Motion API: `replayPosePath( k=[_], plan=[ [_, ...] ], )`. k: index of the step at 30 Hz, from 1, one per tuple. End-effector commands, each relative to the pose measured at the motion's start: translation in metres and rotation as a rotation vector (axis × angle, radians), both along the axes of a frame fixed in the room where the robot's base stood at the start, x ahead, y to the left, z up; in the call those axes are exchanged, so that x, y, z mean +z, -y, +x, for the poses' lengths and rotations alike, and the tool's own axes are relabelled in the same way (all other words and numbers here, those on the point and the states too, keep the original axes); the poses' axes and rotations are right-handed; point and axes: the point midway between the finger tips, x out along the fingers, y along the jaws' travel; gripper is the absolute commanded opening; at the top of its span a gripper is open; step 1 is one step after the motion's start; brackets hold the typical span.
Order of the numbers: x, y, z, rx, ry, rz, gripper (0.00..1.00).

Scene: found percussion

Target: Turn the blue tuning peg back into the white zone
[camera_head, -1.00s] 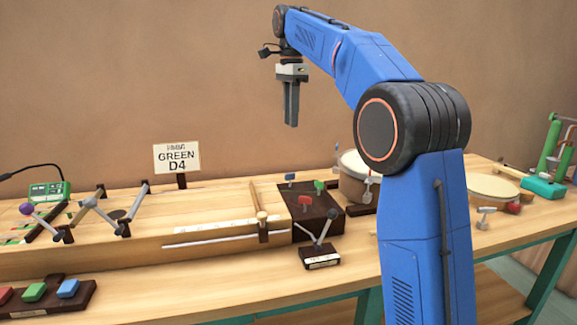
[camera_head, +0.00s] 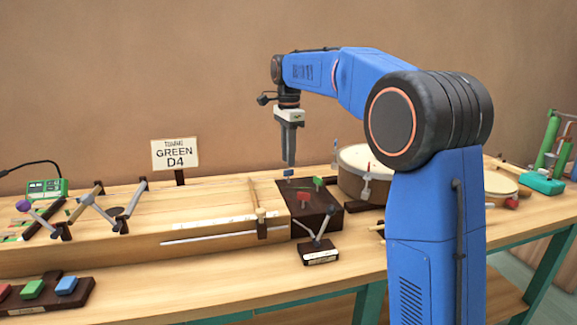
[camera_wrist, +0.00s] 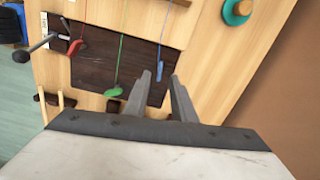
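The blue tuning peg (camera_head: 288,172) stands at the back of the dark peg block (camera_head: 325,222). In the wrist view the blue peg (camera_wrist: 160,70) shows at the end of a blue string, in line with the gap between my fingertips. My gripper (camera_head: 290,162) points down just above the blue peg. In the wrist view my gripper (camera_wrist: 160,77) has its two fingers apart with nothing held between them. I cannot make out the white zone in either view.
Green (camera_wrist: 115,91) and red (camera_wrist: 76,47) pegs share the block, close to my fingers. A drum (camera_head: 350,165) stands right of the block. A forked mallet stand (camera_head: 320,255) is in front. The sign (camera_head: 175,154) reads "GREEN D4".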

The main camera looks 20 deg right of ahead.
Motion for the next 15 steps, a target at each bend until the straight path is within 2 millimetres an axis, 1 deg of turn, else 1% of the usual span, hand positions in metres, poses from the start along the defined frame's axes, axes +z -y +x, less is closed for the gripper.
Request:
replayPosePath(
  k=[1,6,10,15],
  plan=[
    [-0.008,0.000,-0.001,0.000,-0.003,0.000,0.24],
    [-0.028,0.000,0.000,0.000,-0.001,0.000,0.24],
    [-0.035,0.000,-0.001,0.000,-0.001,0.000,0.24],
    [-0.038,0.000,0.000,0.000,0.000,0.000,0.24]
  ],
)
